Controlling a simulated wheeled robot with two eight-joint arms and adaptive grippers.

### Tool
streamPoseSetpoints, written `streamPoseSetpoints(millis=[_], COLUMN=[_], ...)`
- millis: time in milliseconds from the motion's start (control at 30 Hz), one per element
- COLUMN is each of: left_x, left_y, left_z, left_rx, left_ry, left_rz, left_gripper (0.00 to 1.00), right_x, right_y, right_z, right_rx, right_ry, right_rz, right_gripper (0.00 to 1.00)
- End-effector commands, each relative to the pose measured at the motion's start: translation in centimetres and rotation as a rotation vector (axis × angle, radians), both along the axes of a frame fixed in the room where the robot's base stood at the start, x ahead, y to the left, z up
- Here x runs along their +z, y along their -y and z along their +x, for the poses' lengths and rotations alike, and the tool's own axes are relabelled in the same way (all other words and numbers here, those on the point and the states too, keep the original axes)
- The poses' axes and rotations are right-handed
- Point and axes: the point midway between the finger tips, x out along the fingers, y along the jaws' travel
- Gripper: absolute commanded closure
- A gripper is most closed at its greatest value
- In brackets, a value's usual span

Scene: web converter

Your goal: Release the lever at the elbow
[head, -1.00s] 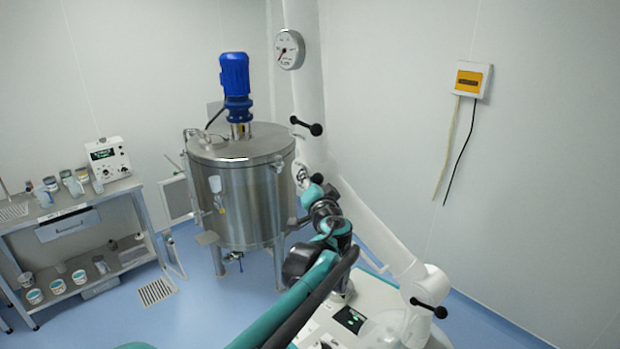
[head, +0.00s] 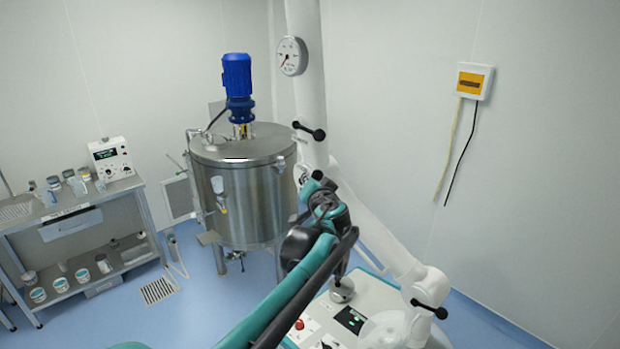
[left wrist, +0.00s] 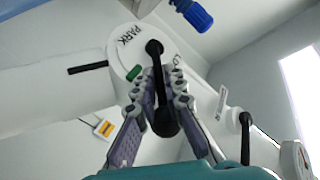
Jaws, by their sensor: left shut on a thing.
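A black lever (left wrist: 162,100) with a round knob sits on a white round plate (left wrist: 125,50) marked "PARK", with a second, partly hidden word beginning "LO". A green mark (left wrist: 133,73) is on the plate, left of the lever. My left gripper (left wrist: 160,95) is shut on the lever, one finger on each side, with the knob between the fingers. In the head view my left gripper (head: 316,185) is at the elbow of the white jointed arm (head: 365,215). The lever is hidden there behind my gripper and wrist. My right gripper is not in view.
Black-knobbed handles stick out above (head: 310,130) and below (head: 428,307) the elbow. A steel tank (head: 242,190) with a blue motor (head: 237,85) stands behind, left of the elbow. A shelf bench (head: 75,220) is at far left. The floor between is mostly clear.

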Motion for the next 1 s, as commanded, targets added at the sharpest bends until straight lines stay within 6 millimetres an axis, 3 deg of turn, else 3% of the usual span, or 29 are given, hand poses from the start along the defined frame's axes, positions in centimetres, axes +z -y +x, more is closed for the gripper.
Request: streamPoseSetpoints(millis=[33,300,767,800,867,1000], left_x=[1.2,2.0,2.0,2.0,2.0,1.8], left_y=[0.0,-0.6,-0.7,-0.7,-0.6,-0.6], left_z=[0.2,0.9,1.0,1.0,1.0,0.9], left_rx=[-0.004,-0.007,-0.01,-0.01,-0.009,-0.009], left_ry=[-0.026,-0.173,-0.215,-0.215,-0.215,-0.216], left_rz=[-0.022,-0.168,-0.21,-0.21,-0.211,-0.213], left_gripper=[1.0,1.0,1.0,0.85,0.7,0.7], right_x=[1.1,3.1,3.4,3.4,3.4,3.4], right_y=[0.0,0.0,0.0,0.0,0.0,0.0], right_z=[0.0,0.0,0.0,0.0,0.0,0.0], right_rx=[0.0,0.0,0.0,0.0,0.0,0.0], right_ry=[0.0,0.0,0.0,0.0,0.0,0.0], right_rz=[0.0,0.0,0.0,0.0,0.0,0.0], right_gripper=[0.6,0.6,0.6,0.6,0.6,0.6])
